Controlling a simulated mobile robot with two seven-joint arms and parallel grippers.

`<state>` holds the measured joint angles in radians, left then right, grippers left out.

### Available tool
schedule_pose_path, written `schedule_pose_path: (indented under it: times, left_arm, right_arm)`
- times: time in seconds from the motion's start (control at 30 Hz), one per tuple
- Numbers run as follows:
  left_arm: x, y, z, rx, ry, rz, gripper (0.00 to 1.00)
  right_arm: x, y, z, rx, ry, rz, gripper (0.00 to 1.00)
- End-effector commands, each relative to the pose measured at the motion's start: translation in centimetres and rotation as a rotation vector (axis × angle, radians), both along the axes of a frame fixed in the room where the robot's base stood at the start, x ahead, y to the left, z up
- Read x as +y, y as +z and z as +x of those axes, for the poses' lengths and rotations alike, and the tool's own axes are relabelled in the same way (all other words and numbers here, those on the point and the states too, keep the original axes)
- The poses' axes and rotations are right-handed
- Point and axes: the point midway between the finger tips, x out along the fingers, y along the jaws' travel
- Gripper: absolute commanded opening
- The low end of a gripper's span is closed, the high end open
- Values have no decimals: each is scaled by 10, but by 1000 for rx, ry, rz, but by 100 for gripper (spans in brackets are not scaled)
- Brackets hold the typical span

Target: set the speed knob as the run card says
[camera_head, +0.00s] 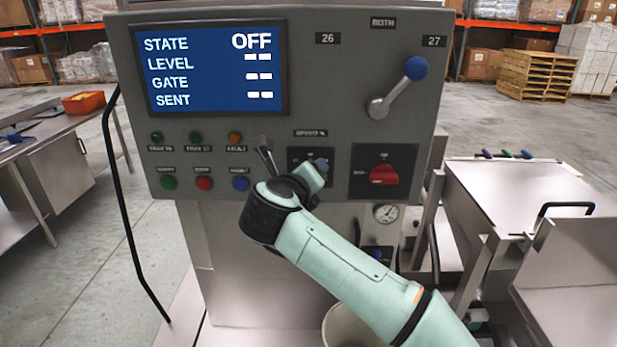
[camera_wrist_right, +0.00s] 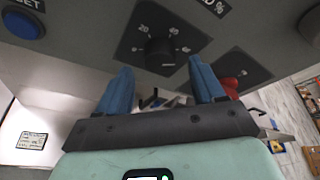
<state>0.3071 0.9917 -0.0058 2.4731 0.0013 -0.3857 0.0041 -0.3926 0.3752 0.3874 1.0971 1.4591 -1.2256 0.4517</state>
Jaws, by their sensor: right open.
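The black speed knob (camera_wrist_right: 160,50) sits on a dark dial plate with small white numbers in the right wrist view; its pointer setting is too small to tell. In the head view the dial plate (camera_head: 296,154) is mostly hidden behind my right gripper (camera_head: 292,157), below a small "SPEED %" label. My right gripper, also in the wrist view (camera_wrist_right: 160,66), is open, its two blue fingers on either side of the knob's line; I cannot tell whether they touch it. A white card (camera_wrist_right: 32,140) with unreadable print shows at the lower left of the wrist view. My left gripper is not in view.
The panel screen (camera_head: 210,68) reads STATE OFF. A red rotary switch (camera_head: 384,174) is right of the dial, a blue-tipped lever (camera_head: 397,88) above. Several push buttons, including a blue one (camera_head: 240,184), are left. A steel table (camera_head: 50,165) stands farther left.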

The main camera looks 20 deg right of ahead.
Motion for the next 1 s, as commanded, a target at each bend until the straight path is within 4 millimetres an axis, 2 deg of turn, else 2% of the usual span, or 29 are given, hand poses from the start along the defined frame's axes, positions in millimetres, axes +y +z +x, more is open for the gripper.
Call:
schedule_pose_path:
  times: [0.1, 0.3, 0.5, 0.73, 0.93, 1.0]
  left_arm:
    - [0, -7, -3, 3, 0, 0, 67]
    - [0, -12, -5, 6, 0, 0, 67]
    - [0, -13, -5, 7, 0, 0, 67]
    - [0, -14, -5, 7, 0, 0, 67]
    - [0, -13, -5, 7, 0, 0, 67]
    - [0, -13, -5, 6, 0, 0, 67]
  right_arm:
    - [14, 7, -25, -2, 5, 1, 68]
    - [33, 20, -61, -2, 4, 0, 68]
    - [45, 28, -84, 0, 1, 0, 68]
    - [47, 30, -90, 0, 0, 0, 68]
    - [47, 30, -90, 0, 0, -2, 68]
    - [48, 24, -84, 6, 2, -31, 68]
